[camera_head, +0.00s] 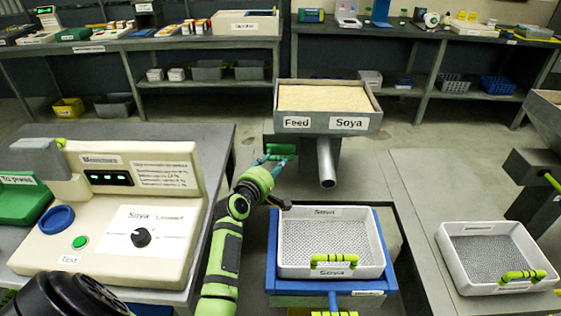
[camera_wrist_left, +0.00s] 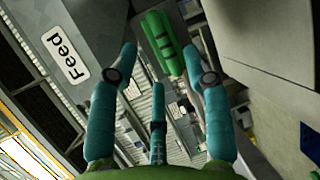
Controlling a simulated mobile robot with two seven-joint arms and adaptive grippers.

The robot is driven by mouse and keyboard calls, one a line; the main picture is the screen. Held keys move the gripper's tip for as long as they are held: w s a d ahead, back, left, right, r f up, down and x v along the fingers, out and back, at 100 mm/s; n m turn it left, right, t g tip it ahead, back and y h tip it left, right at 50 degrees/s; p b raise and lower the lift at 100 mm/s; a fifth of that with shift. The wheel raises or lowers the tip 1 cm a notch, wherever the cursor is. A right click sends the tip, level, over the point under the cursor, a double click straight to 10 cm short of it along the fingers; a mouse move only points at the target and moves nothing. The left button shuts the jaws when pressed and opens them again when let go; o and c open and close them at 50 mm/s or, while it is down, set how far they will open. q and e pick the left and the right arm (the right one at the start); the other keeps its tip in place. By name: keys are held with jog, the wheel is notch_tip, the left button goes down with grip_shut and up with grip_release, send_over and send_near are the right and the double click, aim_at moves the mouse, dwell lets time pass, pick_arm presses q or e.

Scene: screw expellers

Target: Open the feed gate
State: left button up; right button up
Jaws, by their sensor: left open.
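The feed hopper (camera_head: 296,123), labelled Feed and Soya, stands at the centre of the head view, full of pale meal. A green bar handle (camera_head: 281,150) sits at its lower left; I take it as the gate's handle. It also shows in the left wrist view (camera_wrist_left: 160,40), running lengthwise ahead of the fingers. My left gripper (camera_head: 277,165) is open at this handle; in the wrist view its teal fingertips (camera_wrist_left: 160,54) lie on either side of the handle's near end. Contact cannot be told. The gate plate is hidden. My right gripper is out of view.
A grey spout (camera_head: 326,163) slopes down from the hopper. Below it a white Soya sieve tray (camera_head: 375,250) sits on a blue frame (camera_head: 272,262). A moisture meter (camera_head: 120,235) stands at left, another white tray (camera_head: 447,262) at right. Shelving tables line the back.

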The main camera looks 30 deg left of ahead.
aim_at(281, 158)
pick_arm(q)
jog(key=x, duration=0.2)
jog(key=shift+w+f, duration=0.1)
jog(key=shift+w, duration=0.2)
jog(key=shift+x, duration=0.8)
grip_shut()
jog(key=s+d, duration=0.1)
jog(key=s+d+p, duration=0.1)
jog(key=s, duration=0.1)
jog(key=shift+s+d, duration=0.15)
jog(key=shift+s, duration=0.2)
grip_release()
jog(key=shift+f, duration=0.1)
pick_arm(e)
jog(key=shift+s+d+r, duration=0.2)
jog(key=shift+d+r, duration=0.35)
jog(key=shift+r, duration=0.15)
